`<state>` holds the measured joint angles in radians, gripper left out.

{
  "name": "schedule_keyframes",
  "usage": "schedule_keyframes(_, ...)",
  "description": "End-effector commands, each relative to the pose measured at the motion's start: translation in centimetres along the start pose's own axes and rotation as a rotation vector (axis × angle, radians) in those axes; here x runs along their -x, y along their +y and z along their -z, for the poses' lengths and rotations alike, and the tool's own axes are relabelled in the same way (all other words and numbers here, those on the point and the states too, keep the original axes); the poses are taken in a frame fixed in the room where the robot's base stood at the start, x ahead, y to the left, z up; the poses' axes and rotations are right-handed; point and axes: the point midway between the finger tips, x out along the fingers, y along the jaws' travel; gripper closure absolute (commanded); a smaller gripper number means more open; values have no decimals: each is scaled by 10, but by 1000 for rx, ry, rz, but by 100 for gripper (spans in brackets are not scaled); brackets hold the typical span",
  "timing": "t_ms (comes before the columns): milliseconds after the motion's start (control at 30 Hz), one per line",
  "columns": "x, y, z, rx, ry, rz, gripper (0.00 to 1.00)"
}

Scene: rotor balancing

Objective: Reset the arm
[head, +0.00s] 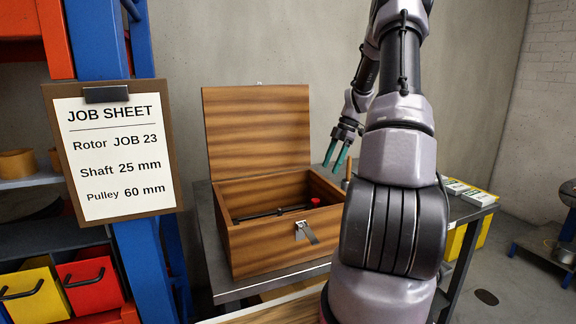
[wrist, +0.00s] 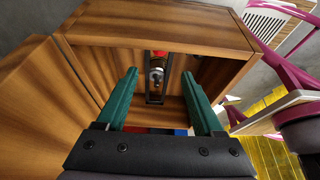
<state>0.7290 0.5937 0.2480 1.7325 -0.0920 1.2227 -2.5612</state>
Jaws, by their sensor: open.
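My arm (head: 397,160) rises at the right of the head view and bends over to my gripper (head: 337,158). The gripper has green fingers, which are apart with nothing between them. It is above the right side of an open wooden box (head: 285,245). In the wrist view my gripper (wrist: 162,98) points into the box (wrist: 165,28), fingers spread. Inside the box is a dark frame (wrist: 153,95) with a metal and red part (wrist: 157,68); the red part (head: 315,201) also shows in the head view. My arm hides part of the table.
The box stands on a grey metal table (head: 215,260), its lid (head: 258,128) raised at the back and its latch (head: 304,231) at the front. A job sheet (head: 114,158) hangs on a blue rack post at left. Cards (head: 478,197) lie at the table's right end.

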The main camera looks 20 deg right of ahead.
Motion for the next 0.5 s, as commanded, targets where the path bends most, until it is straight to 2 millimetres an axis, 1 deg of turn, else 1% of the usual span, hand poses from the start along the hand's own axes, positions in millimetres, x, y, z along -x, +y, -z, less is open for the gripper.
schedule_keyframes(100, 0, 0, 1, -2, -1, 0, 31)
schedule_keyframes(167, 3, 0, 5, -13, -8, -2, 31)
schedule_keyframes(267, 15, -2, 26, -75, -38, -13, 31)
schedule_keyframes(367, 35, -8, 62, -196, -88, -44, 31)
schedule_keyframes(400, 44, -13, 79, -258, -108, -63, 31)
schedule_keyframes(467, 57, -22, 105, -357, -136, -99, 31)
schedule_keyframes(500, 65, -28, 121, -423, -150, -125, 31)
